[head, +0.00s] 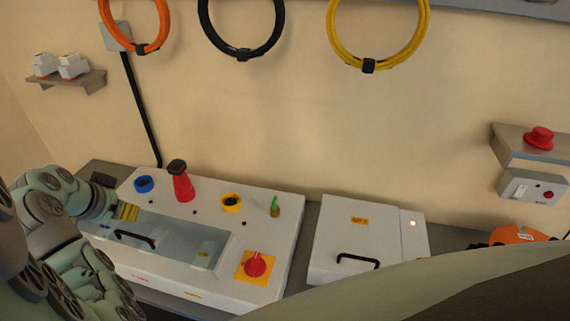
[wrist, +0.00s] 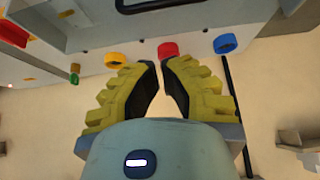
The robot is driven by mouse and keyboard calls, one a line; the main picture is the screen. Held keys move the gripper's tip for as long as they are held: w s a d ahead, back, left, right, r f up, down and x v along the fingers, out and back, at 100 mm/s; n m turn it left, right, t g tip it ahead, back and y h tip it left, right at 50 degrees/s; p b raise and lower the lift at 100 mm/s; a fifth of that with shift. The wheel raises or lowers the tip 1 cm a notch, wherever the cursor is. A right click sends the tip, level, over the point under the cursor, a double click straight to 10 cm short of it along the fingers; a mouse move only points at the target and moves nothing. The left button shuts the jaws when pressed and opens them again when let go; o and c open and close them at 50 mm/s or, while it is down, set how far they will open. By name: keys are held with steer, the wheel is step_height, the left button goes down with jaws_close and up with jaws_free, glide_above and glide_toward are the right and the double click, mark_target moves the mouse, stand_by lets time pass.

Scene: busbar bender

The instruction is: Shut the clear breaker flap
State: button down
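The clear breaker flap (head: 203,250) is a see-through panel on the sloped front of the white bender console, with a black bar handle (head: 133,239) toward its left. Whether the flap is raised or flat is hard to tell. A black handle bar (wrist: 160,4) shows at the top edge of the wrist view. My gripper (head: 130,212) has yellow ribbed fingers and is above the console's left part, just behind and above the handle. In the wrist view my gripper (wrist: 159,64) is empty, its fingertips apart by a narrow gap.
On the console stand a blue ring (head: 144,184), a red post with black top (head: 181,183), a yellow ring (head: 231,202), a green-tipped part (head: 275,206) and a red rotary knob (head: 256,264). A white lidded box (head: 357,236) stands to the right. Cable coils hang above.

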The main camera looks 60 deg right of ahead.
mark_target(135, 235)
steer(key=shift+f+p, duration=1.55)
steer(key=shift+f, duration=1)
steer(key=shift+a, duration=0.1)
steer(key=shift+f, duration=0.1)
steer(key=b, duration=0.2)
steer(key=f+b, duration=0.1)
steer(key=b, duration=0.1)
steer(key=shift+a+f+h, duration=0.2)
steer(key=shift+f+h, duration=0.05)
steer(key=shift+h, duration=0.05)
steer(key=shift+r+b, duration=0.1)
steer(key=shift+b, duration=0.2)
